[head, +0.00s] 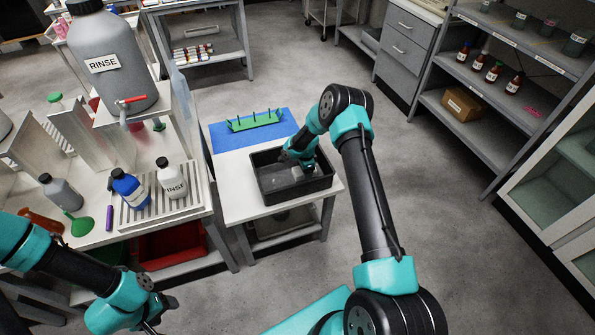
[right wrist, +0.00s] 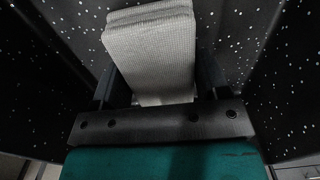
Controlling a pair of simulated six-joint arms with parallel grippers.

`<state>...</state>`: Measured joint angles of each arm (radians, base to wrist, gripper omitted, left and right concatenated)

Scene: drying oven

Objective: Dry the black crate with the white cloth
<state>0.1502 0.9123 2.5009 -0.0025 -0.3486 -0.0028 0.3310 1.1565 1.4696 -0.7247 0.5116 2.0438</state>
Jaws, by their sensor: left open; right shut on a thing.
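The black crate (head: 298,193) stands on a white table, and my right gripper (head: 300,170) reaches down inside it. In the right wrist view, my right gripper is shut on the folded white cloth (right wrist: 150,50), which sticks out beyond the fingers. The crate's dark walls (right wrist: 265,50) around it carry many small white specks that look like water drops. Whether the cloth touches the crate is unclear. My left gripper (head: 163,318) is at the bottom left of the head view, away from the crate, open and partly cut off by the frame edge.
A blue mat (head: 228,141) with a green pegged rack (head: 254,121) lies behind the crate. The white table (head: 235,192) is bare left of the crate.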

